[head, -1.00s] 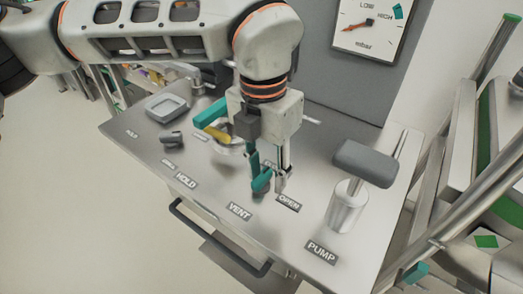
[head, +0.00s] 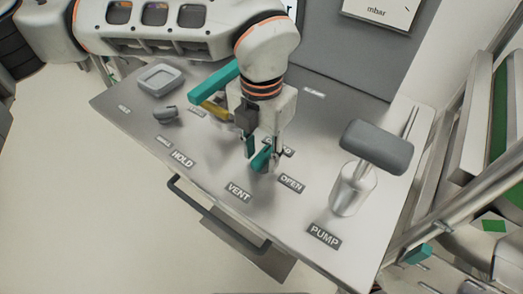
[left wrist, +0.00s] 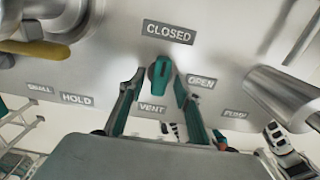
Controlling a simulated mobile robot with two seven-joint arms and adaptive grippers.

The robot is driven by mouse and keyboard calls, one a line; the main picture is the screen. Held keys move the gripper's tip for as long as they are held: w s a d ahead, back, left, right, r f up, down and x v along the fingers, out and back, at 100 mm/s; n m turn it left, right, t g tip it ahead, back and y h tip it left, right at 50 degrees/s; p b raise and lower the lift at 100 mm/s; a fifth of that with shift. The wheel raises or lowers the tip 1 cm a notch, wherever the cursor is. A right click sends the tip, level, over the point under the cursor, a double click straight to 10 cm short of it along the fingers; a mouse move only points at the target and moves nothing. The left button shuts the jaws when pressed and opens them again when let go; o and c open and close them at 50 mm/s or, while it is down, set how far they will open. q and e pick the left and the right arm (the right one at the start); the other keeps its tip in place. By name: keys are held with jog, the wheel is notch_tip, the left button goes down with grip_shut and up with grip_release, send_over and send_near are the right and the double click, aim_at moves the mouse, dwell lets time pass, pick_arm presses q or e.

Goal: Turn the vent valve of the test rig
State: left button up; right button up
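The vent valve is a small teal handle on a dark base on the metal panel, seen in the head view (head: 262,158) and the left wrist view (left wrist: 160,72). In the left wrist view its long side points at the CLOSED label (left wrist: 169,32); the OPEN label (left wrist: 202,82) is to its right and the VENT label (left wrist: 151,108) below. My left gripper (head: 263,155) is over the valve, fingers down. The left wrist view shows its fingers (left wrist: 160,84) open on either side of the handle, with narrow gaps. My right gripper is not in view.
The pump (head: 377,146), with a grey handle, stands right of the valve. A yellow lever (head: 214,110) and a teal bar (head: 212,86) are close left of my gripper. A black rail (head: 215,217) runs along the front.

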pick_arm(q)
grip_shut()
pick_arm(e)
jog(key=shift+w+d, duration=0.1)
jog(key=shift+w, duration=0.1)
